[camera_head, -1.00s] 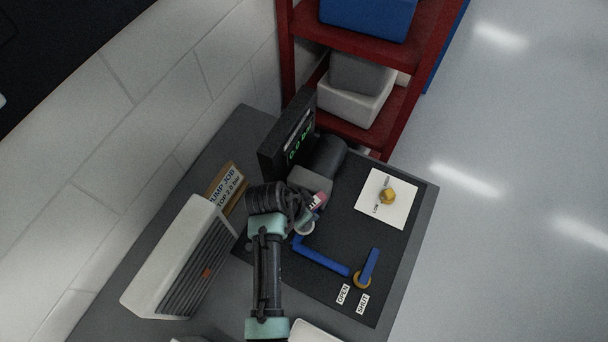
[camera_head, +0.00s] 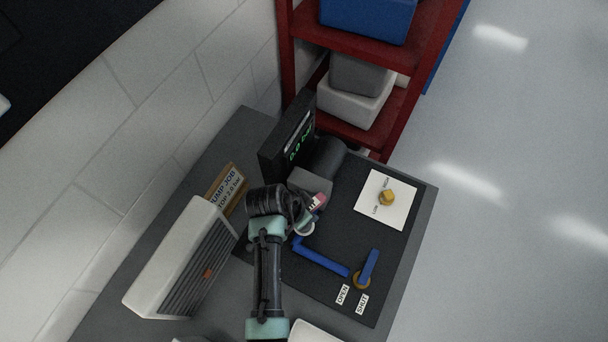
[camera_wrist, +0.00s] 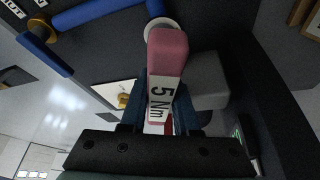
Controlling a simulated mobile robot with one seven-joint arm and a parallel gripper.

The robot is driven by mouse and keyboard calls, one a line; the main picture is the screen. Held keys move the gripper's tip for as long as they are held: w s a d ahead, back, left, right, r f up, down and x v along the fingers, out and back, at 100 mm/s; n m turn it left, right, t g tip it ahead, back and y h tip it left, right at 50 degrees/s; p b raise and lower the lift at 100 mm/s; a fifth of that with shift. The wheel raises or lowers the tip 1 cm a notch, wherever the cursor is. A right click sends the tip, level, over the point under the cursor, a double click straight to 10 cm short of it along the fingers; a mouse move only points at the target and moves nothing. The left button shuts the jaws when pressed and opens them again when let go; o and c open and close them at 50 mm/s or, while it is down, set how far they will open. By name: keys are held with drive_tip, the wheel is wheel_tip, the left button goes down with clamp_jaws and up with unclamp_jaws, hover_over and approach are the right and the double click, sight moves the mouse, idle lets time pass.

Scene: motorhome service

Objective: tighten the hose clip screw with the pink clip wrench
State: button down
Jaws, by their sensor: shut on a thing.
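The pink clip wrench (camera_wrist: 168,45) with a white "5 Nm" label is held in my gripper (camera_wrist: 158,118) in the wrist view. It also shows as a small pink end in the head view (camera_head: 320,199). My gripper (camera_head: 308,212) is shut on it, over the mat beside the grey pump block. A pale ring (camera_wrist: 160,27), at the end of the blue hose (camera_wrist: 95,14), lies just beyond the wrench's pink end. The ring also shows in the head view (camera_head: 304,229). The clip screw itself is hidden or too small to tell.
A dark display (camera_head: 288,140) reading about 0.0 bar stands behind the pump. A blue valve lever (camera_head: 369,266) sits near the OPEN and SHUT labels, and a brass knob (camera_head: 387,197) on a white card at right. A white heater-like box (camera_head: 180,262) stands left of my arm.

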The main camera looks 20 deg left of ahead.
drive_tip(key=n+y+p, duration=0.1)
drive_tip(key=n, duration=0.2)
drive_tip(key=shift+a+r, duration=0.1)
drive_tip(key=shift+r, duration=0.05)
drive_tip(key=shift+w+a+n+y+p, duration=0.15)
drive_tip(key=shift+n+y+p, duration=0.3)
drive_tip(key=shift+n, duration=0.65)
drive_tip(key=n+y+p, duration=0.1)
drive_tip(key=n, duration=0.1)
drive_tip(key=shift+n, duration=0.3)
drive_tip(key=shift+a+n+y, duration=0.2)
drive_tip(key=shift+n+y, duration=0.35)
drive_tip(key=shift+n, duration=0.65)
